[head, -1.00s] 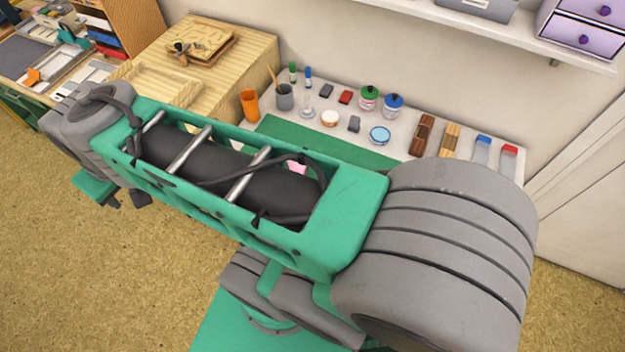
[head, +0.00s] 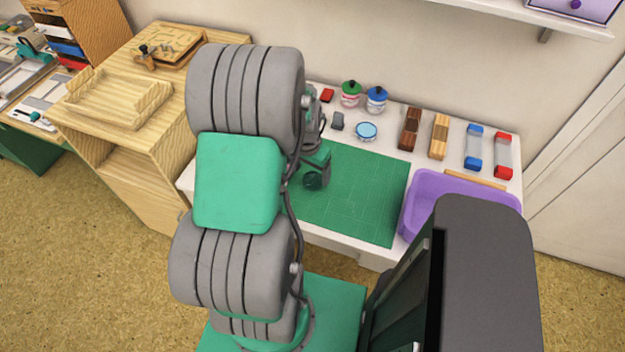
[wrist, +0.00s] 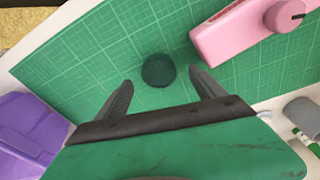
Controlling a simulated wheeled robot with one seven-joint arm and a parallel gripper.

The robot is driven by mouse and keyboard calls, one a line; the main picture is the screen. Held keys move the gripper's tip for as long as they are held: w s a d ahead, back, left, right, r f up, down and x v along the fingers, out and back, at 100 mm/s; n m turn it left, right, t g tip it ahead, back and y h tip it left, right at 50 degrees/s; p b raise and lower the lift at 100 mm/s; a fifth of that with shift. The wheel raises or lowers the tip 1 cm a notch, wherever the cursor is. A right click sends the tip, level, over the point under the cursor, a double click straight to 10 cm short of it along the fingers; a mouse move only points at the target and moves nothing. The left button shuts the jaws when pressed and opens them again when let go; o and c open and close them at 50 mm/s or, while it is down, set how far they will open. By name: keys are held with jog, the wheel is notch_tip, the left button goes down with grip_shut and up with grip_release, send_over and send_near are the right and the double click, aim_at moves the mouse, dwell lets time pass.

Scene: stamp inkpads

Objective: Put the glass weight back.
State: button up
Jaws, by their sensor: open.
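The glass weight (wrist: 158,71) is a dark green, rounded piece on the green cutting mat (wrist: 75,65). In the wrist view it is between and just beyond the tips of my gripper (wrist: 161,77). The two fingers are spread, one on each side, with a gap to the weight, and hold nothing. In the head view my arm hides much of the gripper and the left of the mat (head: 365,190); a dark round shape shows there by the gripper, but I cannot tell whether it is the weight.
A purple tray (head: 412,215) stands at the mat's right. Along the back are jars (head: 376,100), a light blue dish (head: 366,131), wooden blocks (head: 438,137) and red and blue-ended clear blocks (head: 503,153).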

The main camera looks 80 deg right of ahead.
aim_at(312, 177)
jog(key=f, duration=0.3)
jog(key=shift+s+d+f, duration=0.15)
jog(key=shift+s, duration=0.05)
grip_shut()
dwell(0.6)
